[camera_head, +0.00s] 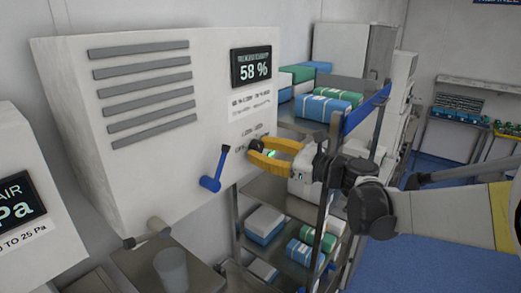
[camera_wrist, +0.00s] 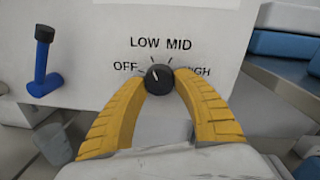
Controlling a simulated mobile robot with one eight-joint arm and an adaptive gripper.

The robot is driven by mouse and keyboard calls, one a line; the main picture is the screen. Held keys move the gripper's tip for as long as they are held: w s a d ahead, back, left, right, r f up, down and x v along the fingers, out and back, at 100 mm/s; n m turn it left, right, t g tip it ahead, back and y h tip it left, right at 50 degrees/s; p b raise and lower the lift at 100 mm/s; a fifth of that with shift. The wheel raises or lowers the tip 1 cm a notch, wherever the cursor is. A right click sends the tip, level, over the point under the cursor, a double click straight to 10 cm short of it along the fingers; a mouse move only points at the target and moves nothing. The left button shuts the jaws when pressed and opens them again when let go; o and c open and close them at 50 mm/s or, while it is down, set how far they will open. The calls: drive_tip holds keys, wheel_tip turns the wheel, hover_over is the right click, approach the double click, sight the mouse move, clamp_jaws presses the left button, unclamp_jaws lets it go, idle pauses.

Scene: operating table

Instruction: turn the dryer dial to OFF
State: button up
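The dryer dial (camera_wrist: 159,79) is a round black knob on the white dryer panel, with OFF at its left, LOW and MID above, and HIGH at its right, partly covered. Its pale pointer mark tilts up and slightly left, nearer LOW than OFF. My gripper (camera_wrist: 161,77) has its yellow fingers on both sides of the dial, tips close against it, and appears shut on it. In the head view my gripper (camera_head: 252,150) reaches the dryer (camera_head: 150,150) from the right; the dial is mostly hidden between the fingertips.
A blue lever (camera_head: 215,172) sticks out of the panel left of the dial; it also shows in the wrist view (camera_wrist: 43,62). A spout (camera_head: 150,230) and a cup (camera_head: 171,268) are below. A shelf rack (camera_head: 282,198) with blue and green packs stands close behind my gripper.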

drive_tip(key=c, duration=0.4)
drive_tip(key=shift+n, duration=0.3)
drive_tip(key=shift+c, duration=0.3)
drive_tip(key=n+b, duration=0.2)
drive_tip(key=n, duration=0.2)
drive_tip(key=shift+d, duration=0.1)
drive_tip(key=n, duration=0.2)
drive_tip(key=n+b, duration=0.1)
drive_tip(key=n, duration=0.1)
drive_tip(key=shift+r+n+h, duration=0.2)
drive_tip(key=shift+n+h, duration=0.2)
drive_tip(key=o, duration=1.2)
drive_tip(key=shift+w, duration=0.1)
drive_tip(key=v, duration=1.2)
